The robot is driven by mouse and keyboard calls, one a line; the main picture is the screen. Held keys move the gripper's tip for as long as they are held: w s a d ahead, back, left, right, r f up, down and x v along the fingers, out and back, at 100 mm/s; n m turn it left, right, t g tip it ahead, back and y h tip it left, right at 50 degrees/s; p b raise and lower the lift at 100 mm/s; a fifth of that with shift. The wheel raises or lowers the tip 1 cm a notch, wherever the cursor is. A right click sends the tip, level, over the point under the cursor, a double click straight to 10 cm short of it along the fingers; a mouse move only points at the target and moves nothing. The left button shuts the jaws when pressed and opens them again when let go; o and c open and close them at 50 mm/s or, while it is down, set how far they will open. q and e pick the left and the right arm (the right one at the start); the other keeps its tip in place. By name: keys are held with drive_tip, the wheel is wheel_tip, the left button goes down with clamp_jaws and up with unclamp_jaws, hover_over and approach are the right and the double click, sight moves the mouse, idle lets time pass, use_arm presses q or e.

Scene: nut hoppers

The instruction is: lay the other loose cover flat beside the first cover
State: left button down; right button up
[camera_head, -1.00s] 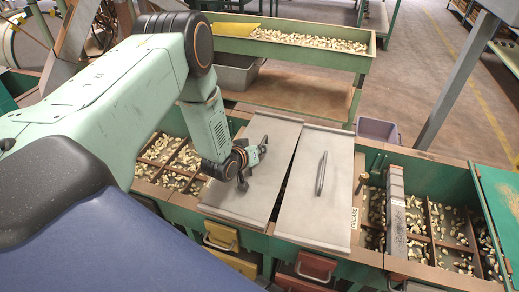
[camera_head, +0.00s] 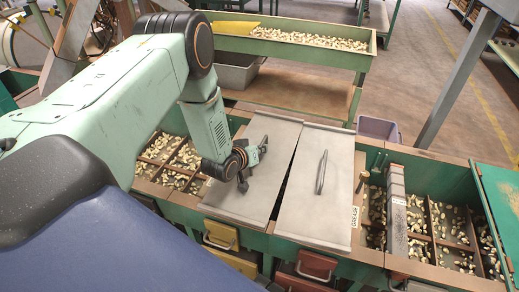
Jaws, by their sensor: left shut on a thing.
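Two flat grey metal covers lie next to each other on the green hopper bench. The left cover (camera_head: 262,191) sits slightly turned, and a narrow dark wedge-shaped gap shows between the two. The right cover (camera_head: 307,211) lies flat with its upright bar handle (camera_head: 321,172) free. My left gripper (camera_head: 254,161) is over the left cover and shut on its handle, which the fingers mostly hide. I cannot tell whether the left cover fully touches the bench. My right gripper is not in view.
Open compartments with nuts lie left (camera_head: 172,162) and right (camera_head: 440,225) of the covers. A long nut trough (camera_head: 300,41) is behind. Drawers (camera_head: 317,264) are below the front edge.

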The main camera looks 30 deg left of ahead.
use_arm(q)
drive_tip(key=shift+f, duration=0.15)
drive_tip(key=c, duration=1.4)
unclamp_jaws()
drive_tip(key=shift+s, duration=0.1)
drive_tip(key=v, duration=1.1)
drive_tip(key=shift+s+r, duration=0.25)
drive_tip(key=shift+s, duration=0.1)
